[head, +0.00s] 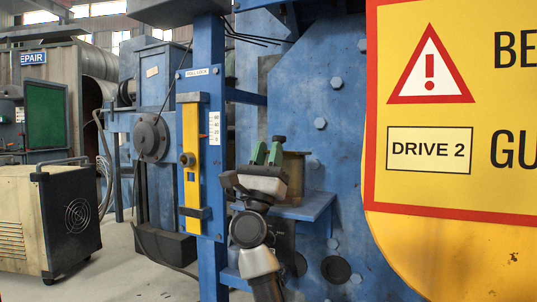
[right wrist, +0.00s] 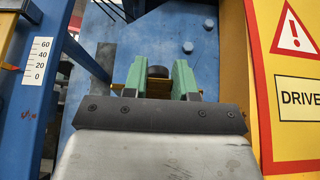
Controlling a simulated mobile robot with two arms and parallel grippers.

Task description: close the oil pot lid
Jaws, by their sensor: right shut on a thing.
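The oil pot (head: 294,174) is a dull brass cup on a small blue shelf (head: 312,207) fixed to the blue machine. My right gripper (head: 268,151), with green fingers, is in front of the pot and hides its left part. In the right wrist view the fingers (right wrist: 158,76) are shut on a dark rounded piece (right wrist: 158,72), apparently part of the oil pot lid. Brass colour shows just below it, between the fingers. How far the lid is open is hidden. My left gripper is not in view.
A large yellow warning sign (head: 450,190) fills the right side near the camera. A beige cabinet on wheels (head: 50,215) stands on the floor at left.

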